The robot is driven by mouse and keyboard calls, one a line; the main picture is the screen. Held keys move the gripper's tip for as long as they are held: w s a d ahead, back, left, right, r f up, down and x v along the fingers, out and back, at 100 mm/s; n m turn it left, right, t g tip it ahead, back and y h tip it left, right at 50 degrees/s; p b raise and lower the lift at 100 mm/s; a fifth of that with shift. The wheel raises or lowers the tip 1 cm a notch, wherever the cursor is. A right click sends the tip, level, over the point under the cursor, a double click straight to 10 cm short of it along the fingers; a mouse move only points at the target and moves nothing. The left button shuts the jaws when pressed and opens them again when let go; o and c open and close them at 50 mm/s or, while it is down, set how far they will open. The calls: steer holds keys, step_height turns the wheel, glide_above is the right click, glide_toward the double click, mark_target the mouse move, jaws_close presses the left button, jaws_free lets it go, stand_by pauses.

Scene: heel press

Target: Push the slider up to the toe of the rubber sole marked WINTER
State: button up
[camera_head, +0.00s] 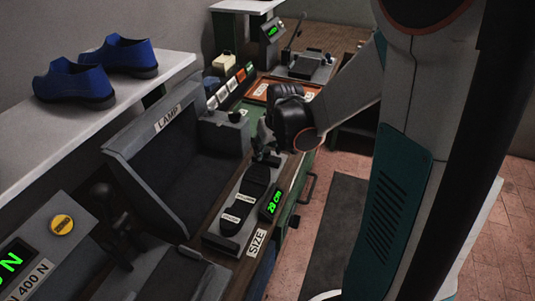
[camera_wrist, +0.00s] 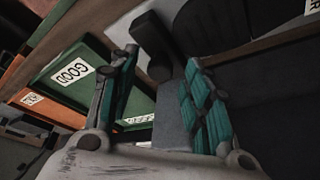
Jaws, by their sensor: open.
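A dark rubber sole (camera_head: 250,190) lies lengthwise on the grey measuring board (camera_head: 217,241) marked SIZE. It bears small white labels whose words are too small to read surely. The dark slider (camera_head: 268,159) is at the board's far end, just beyond the sole's far tip; I cannot tell whether they touch. My gripper (camera_head: 265,147) is low over that far end, partly hiding the slider. In the wrist view my gripper (camera_wrist: 163,60) has its teal-padded fingers apart, with a dark upright piece, apparently the slider (camera_wrist: 152,45), between or just beyond them.
A green-lit display (camera_head: 272,202) beside the board reads about 29 cm. A green tray marked GOOD (camera_wrist: 107,82) and an orange-brown tray (camera_wrist: 40,113) lie beyond. A LAMP box (camera_head: 165,150) stands left of the board. Blue shoes (camera_head: 85,80) sit on a shelf.

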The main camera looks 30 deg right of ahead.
steer(key=shift+w+f, duration=0.15)
steer(key=shift+f, duration=0.2)
steer(key=c, duration=0.8)
steer(key=shift+s+a, duration=0.7)
steer(key=shift+a, duration=0.15)
steer(key=o, duration=0.8)
steer(key=v, duration=0.7)
steer(key=shift+s+r, duration=0.2)
steer(key=shift+r, duration=0.05)
